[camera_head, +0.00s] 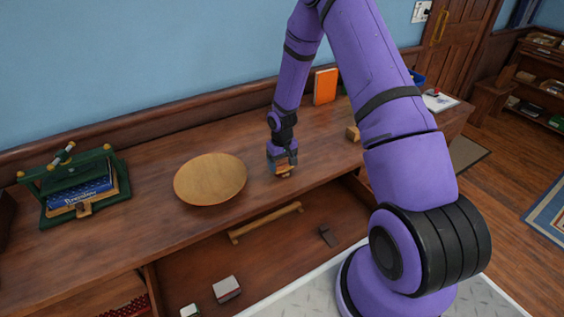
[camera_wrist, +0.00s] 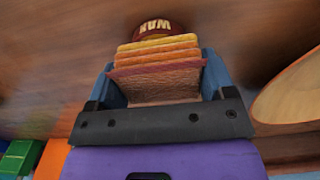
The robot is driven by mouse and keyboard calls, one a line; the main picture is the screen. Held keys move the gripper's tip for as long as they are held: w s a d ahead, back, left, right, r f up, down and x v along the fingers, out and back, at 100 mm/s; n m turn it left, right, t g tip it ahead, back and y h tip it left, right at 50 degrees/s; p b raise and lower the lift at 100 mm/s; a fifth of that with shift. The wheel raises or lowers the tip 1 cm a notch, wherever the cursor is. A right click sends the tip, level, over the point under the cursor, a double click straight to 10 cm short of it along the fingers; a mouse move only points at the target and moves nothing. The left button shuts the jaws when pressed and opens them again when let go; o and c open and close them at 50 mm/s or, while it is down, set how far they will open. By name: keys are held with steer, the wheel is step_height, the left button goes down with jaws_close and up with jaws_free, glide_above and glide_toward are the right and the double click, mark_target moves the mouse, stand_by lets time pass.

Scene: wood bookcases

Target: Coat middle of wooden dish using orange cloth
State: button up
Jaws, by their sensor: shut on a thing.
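The wooden dish (camera_head: 210,179) is a shallow, round, light-wood plate lying on the dark wood bench top. Its rim also shows at the right edge of the wrist view (camera_wrist: 292,92). My gripper (camera_head: 283,168) is low over the bench, to the right of the dish and apart from it. It is shut on the orange cloth (camera_wrist: 155,52), which shows as folded orange and yellow layers between the fingers in the wrist view. A round brown tin marked WAX (camera_wrist: 158,26) is just beyond the cloth; I cannot tell whether they touch.
A green press (camera_head: 82,183) with a blue book stands at the left. An orange book (camera_head: 325,86) stands upright against the back. A small wooden block (camera_head: 353,133) lies to the right. The bench between gripper and dish is clear.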

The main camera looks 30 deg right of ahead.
stand_by(0.6)
steer(key=shift+r, duration=3.5)
steer(key=shift+a, duration=0.1)
